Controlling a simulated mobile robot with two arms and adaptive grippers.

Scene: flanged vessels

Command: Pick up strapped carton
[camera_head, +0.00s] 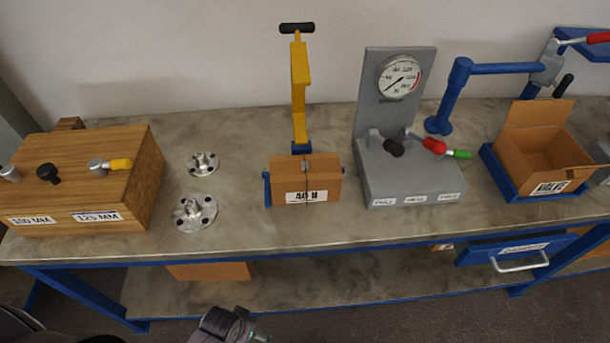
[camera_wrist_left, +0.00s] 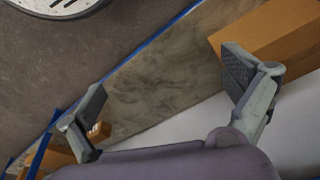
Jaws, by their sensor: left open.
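The strapped carton (camera_head: 291,195) is a small brown box with a dark strap over its top and a white label on its front. It stands upright on the bench, in front of a yellow and blue upright tool (camera_head: 300,90). A dark part of my left gripper's wrist (camera_head: 226,326) shows at the bottom of the head view, below the bench's front edge and well away from the carton. In the left wrist view my left gripper (camera_wrist_left: 166,105) has its fingers wide apart with nothing between them. My right gripper is not in view.
A wooden box (camera_head: 90,185) and two metal flanges (camera_head: 194,212) lie left of the carton. A grey gauge stand (camera_head: 405,175) is to its right, then an open carton (camera_head: 540,165) in a blue tray. Another carton (camera_head: 210,271) sits on the lower shelf (camera_head: 330,275).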

